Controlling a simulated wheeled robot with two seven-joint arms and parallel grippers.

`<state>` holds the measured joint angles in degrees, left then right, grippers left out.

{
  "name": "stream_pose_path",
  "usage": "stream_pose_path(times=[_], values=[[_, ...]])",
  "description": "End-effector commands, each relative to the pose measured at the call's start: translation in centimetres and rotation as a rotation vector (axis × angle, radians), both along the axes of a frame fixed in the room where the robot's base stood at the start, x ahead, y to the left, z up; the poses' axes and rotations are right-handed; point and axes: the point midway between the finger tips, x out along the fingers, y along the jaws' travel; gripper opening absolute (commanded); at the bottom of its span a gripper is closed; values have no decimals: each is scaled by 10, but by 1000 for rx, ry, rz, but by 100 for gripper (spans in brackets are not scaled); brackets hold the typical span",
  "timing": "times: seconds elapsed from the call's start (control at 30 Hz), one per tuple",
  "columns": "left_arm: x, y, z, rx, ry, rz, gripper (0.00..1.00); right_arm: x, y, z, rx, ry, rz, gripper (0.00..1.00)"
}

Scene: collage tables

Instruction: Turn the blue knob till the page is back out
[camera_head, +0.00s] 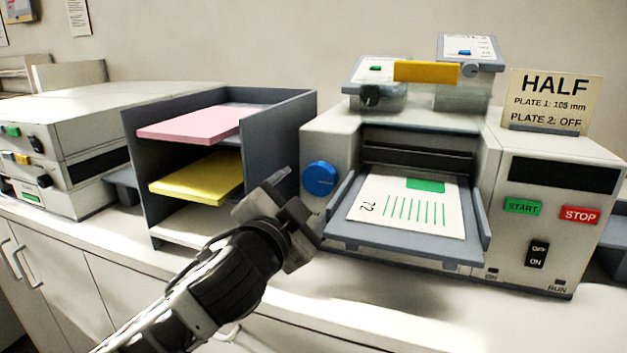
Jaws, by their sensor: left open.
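The blue knob (319,178) is on the left front face of the grey machine (560,170), left of its tray. The page (408,205), white with green stripes and a green block, lies on the machine's front tray (400,246). Its far edge is near the dark slot; I cannot tell whether it is still in it. My left gripper (285,205) is open, in front of the machine, left of and a little below the knob. I see no contact with the knob. My right gripper is not in view.
A grey paper rack (135,165) with pink (195,124) and yellow sheets (200,178) stands left of my gripper. START (522,207) and STOP (579,215) buttons are at the machine's right. A HALF sign (553,97) stands on top. The counter's front strip looks clear.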

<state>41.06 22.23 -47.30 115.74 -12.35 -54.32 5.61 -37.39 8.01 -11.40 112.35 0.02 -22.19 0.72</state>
Motion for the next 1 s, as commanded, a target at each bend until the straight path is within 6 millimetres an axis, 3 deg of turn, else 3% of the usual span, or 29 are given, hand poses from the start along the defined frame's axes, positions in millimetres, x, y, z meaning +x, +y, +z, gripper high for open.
stream_pose_path(times=[0.1, 0.3, 0.7, 0.73, 0.9, 1.0], values=[[23, -8, 2, 1, 0, 1, 76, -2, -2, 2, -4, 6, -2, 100], [47, -16, 1, 0, 1, -1, 76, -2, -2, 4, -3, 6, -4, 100], [55, -18, 0, -1, 1, -1, 76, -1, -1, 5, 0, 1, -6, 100], [55, -18, 0, -1, 1, -1, 73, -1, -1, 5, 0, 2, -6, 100], [55, -18, 0, -1, 1, -1, 31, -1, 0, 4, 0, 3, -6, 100], [55, -18, -1, 0, 1, -1, 31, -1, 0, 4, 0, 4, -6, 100]])
